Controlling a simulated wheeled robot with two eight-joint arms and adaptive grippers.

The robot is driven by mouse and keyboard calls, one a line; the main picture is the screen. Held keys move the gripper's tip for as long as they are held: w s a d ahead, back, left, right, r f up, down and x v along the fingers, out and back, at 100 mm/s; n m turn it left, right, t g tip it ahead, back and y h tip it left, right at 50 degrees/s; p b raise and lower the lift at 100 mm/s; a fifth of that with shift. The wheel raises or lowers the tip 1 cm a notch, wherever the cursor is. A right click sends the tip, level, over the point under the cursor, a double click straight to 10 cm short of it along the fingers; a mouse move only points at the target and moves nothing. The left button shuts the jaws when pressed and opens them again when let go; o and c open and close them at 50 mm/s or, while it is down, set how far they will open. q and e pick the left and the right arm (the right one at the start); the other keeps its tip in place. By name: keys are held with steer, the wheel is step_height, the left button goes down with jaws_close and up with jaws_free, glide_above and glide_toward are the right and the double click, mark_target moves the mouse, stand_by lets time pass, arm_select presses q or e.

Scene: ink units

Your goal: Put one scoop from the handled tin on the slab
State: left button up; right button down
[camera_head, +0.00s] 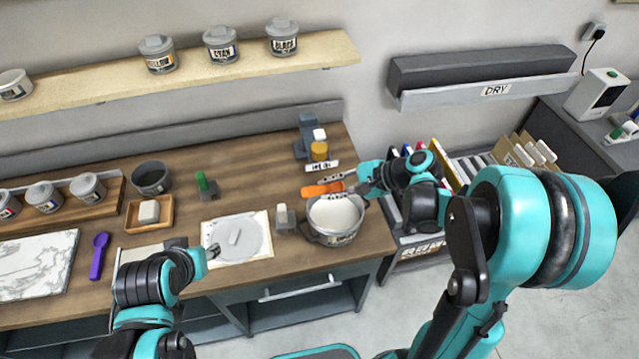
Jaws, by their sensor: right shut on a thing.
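The handled tin (317,236) is a grey pot with a label and pale contents, near the counter's right front. My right gripper (328,184) is just behind its rim and shut on an orange scoop (312,191); the scoop's far part is partly hidden. A white marbled slab (35,268) lies at the far left, its top bare. A purple spoon (98,256) lies to the right of the slab. My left gripper (212,251) is low over the front of the counter, near the paper sheet; its jaw state is unclear.
A round grey plate (222,240) on white paper lies left of the tin. A small block (284,218) stands between them. Labelled tins line the shelf (200,77).

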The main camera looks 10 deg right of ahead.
mark_target(333, 188)
steer(key=shift+s+d+f, duration=0.1)
steer(key=shift+d+f, duration=0.1)
steer(key=shift+f, duration=0.2)
step_height(333, 188, down, 12)
steer(key=w+d+b, duration=0.1)
steer(key=d+b, duration=0.1)
steer(key=b, duration=0.8)
steer(key=shift+w+r+b, duration=0.15)
steer(key=shift+b, duration=0.15)
steer(key=shift+r, duration=0.15)
step_height(333, 188, up, 11)
steer(key=p, duration=0.8)
steer(key=shift+d, duration=0.1)
